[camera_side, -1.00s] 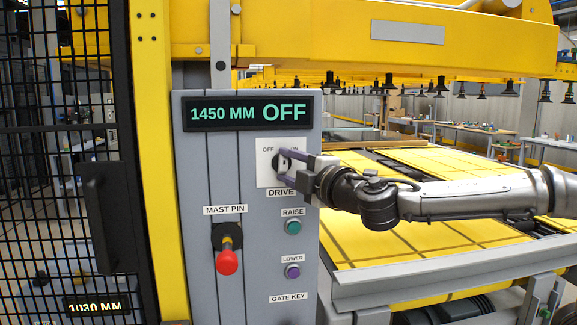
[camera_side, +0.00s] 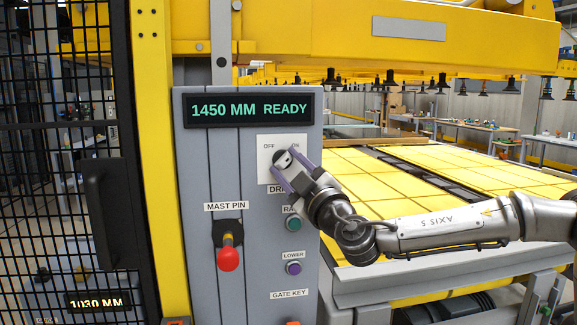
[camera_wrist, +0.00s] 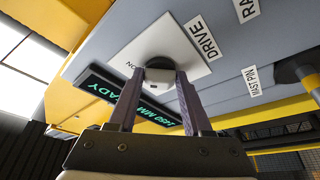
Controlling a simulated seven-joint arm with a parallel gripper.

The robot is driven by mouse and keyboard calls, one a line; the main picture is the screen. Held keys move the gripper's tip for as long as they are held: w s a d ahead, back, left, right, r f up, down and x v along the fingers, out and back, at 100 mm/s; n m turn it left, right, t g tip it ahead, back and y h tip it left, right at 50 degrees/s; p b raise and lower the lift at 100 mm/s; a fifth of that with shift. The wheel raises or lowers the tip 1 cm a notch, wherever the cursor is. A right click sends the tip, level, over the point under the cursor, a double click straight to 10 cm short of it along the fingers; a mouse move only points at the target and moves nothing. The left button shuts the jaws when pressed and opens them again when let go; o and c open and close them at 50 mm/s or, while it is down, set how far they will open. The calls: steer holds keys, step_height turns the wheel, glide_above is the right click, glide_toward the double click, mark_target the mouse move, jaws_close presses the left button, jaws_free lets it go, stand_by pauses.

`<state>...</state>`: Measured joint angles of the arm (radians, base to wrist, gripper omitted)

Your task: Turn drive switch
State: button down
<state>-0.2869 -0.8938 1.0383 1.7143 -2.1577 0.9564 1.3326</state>
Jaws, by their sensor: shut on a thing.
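The gripper partly hides the DRIVE label in the side view.
A black mesh gate (camera_side: 60,150) stands left. A yellow table (camera_side: 400,185) lies behind my arm.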

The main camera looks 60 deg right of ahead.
stand_by(0.5)
steer(key=shift+c, duration=1.8)
jaws_free()
steer(key=v, duration=1.4)
